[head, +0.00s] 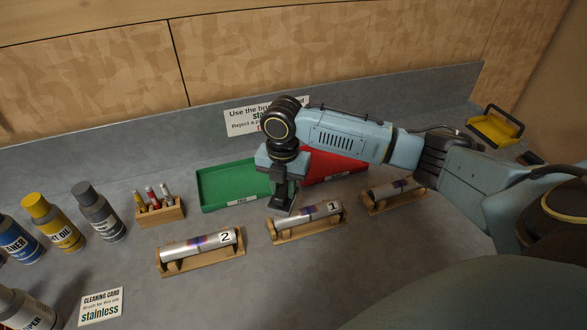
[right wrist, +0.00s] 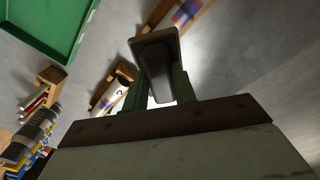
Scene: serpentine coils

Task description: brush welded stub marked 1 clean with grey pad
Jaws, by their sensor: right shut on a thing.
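The welded stub marked 1 (head: 310,216) is a silver tube with a bluish-brown heat-tinted band, lying in a wooden cradle (head: 300,234). My right gripper (head: 284,190) is shut on the dark grey pad (head: 283,206), held pointing down at the stub's left end. I cannot tell whether pad and stub touch. In the right wrist view the pad (right wrist: 157,62) sits between green fingers (right wrist: 162,92). A tinted tube (right wrist: 186,14) shows beyond it, its mark out of view. My left gripper is not in view.
The stub marked 2 (head: 200,242) lies left; another stub (head: 393,188) lies right, partly behind my arm. Green (head: 228,184) and red (head: 330,166) trays stand behind. A wooden rack (head: 160,211), bottles (head: 97,212) and a "stainless" card (head: 101,308) are left. Front counter middle is clear.

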